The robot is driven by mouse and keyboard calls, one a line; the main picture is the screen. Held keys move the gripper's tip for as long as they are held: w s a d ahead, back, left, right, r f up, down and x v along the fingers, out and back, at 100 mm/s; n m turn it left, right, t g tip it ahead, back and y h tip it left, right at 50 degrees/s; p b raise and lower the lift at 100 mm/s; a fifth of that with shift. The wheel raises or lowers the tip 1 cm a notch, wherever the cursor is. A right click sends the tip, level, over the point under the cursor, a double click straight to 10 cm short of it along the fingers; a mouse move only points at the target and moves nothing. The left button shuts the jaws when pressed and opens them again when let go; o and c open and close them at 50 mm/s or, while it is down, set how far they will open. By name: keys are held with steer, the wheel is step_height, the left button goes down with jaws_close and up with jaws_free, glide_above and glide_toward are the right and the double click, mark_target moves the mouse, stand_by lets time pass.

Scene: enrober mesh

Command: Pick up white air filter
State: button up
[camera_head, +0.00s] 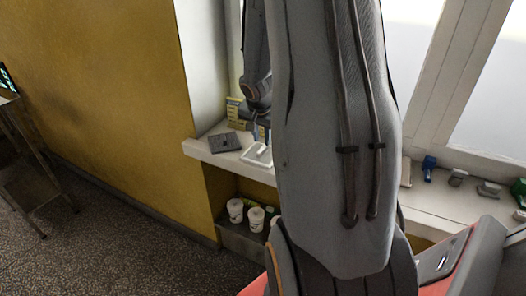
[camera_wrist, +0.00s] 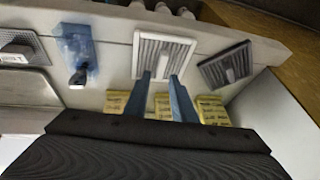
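The white air filter (camera_wrist: 148,41), a pleated panel in a white frame with a raised grip in its middle, lies on the white sill. It also shows in the head view (camera_head: 258,154), partly hidden by my arm. My gripper (camera_wrist: 159,75) is open, with its two blue fingers apart. In the wrist view its fingertips overlap the filter's lower edge, on either side of the grip. Contact cannot be told. In the head view the fingers (camera_head: 261,132) show just above the filter.
A dark grey filter (camera_wrist: 225,66) lies right of the white one. Yellow boxes (camera_wrist: 213,111) stand behind, by the wall. A blue item with a black end (camera_wrist: 77,48) lies to the left. White cups (camera_head: 256,219) stand on a shelf below the sill.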

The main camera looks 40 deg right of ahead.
mark_target(262, 149)
steer(key=b+x, duration=0.1)
steer(key=x, duration=0.6)
steer(key=shift+w, duration=0.15)
jaws_close()
